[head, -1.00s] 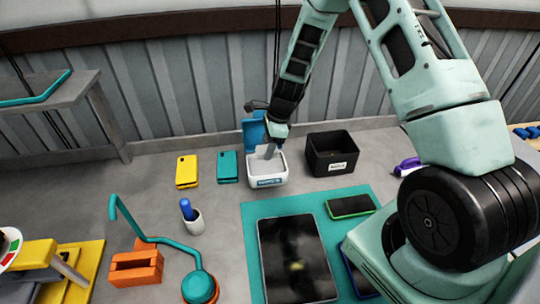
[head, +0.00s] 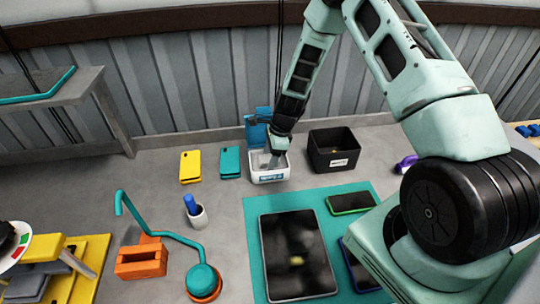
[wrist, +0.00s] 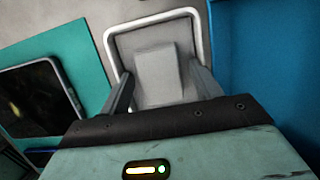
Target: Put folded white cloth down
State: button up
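The folded white cloth (wrist: 157,70) shows in the wrist view as a pale grey-white block between my two fingers, inside the rim of the white box. My gripper (head: 274,162) points down into the white box (head: 269,177) in the head view, where the cloth is hard to make out. In the wrist view my gripper's fingers (wrist: 160,82) stand apart, one on each side of the cloth. Whether they press on it or stand just clear of it is not plain. The box's pale rim (wrist: 150,20) also shows there.
A raised blue lid (head: 257,127) stands behind the box. A black bin (head: 333,152) is close on the right. Teal (head: 230,162) and yellow (head: 190,167) phone-like pieces lie left. A tablet (head: 297,255) lies on a teal mat (head: 258,203) in front.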

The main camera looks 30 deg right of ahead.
jog(key=b+v, duration=0.4)
jog(key=v, duration=0.8)
jog(key=s+a+r+n+g, duration=0.1)
jog(key=s+a+r+n, duration=0.5)
jog(key=a, duration=0.4)
jog(key=s+a+r+n, duration=0.3)
jog(key=s+a+n, duration=0.3)
jog(key=a+n, duration=0.25)
jog(key=s+a+r+n+h, duration=0.1)
jog(key=s+a+n, duration=0.1)
jog(key=s+n, duration=0.6)
jog(key=s+a+r+n+h, duration=0.1)
jog(key=s+a+r+n, duration=0.1)
jog(key=s+n, duration=0.6)
jog(key=shift+s+a+r, duration=0.35)
jog(key=shift+s+a, duration=0.45)
jog(key=shift+s, duration=0.35)
